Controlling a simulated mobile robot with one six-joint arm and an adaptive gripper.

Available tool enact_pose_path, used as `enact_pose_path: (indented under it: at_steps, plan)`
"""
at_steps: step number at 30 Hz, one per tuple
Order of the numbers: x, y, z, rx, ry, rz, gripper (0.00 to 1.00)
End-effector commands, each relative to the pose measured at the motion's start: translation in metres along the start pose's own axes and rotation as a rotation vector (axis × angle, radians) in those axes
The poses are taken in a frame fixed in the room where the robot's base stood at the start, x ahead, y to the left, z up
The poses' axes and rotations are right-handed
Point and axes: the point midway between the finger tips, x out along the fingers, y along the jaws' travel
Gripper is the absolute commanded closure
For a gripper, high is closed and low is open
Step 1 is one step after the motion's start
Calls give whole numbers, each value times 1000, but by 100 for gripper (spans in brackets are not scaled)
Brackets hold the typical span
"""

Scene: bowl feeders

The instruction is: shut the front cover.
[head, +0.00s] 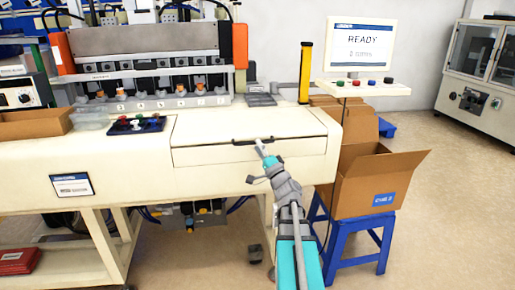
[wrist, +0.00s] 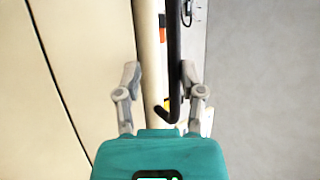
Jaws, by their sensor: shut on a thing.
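The front cover (head: 215,132) is a cream panel on the front right of the cream machine, with a dark seam beneath its front edge. It looks level or nearly so; I cannot tell whether it is fully closed. Its black bar handle (head: 245,141) runs along the front edge and shows between my fingers in the wrist view (wrist: 174,60). My gripper (head: 261,146) is at the right part of the handle, shut on it. The fingers, also in the wrist view (wrist: 160,75), stand on either side of the handle and a cream edge. The exact contact is hidden.
An open cardboard box (head: 365,185) on a blue stool (head: 345,235) stands right of my arm. A screen reading READY (head: 362,45) is above it. A yellow post (head: 305,72) rises behind the cover. A small switch panel (head: 136,125) sits left of the cover. Floor at right is clear.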

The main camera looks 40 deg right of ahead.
Motion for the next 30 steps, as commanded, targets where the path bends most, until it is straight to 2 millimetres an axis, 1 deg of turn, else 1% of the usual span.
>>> enact_pose_path:
  at_steps: [1, 3, 30]
  plan:
    - [-4, 6, -1, -6, 4, 10, 69]
    - [-7, 9, -1, -6, 4, 11, 69]
    - [-40, 36, -6, -3, 2, 5, 69]
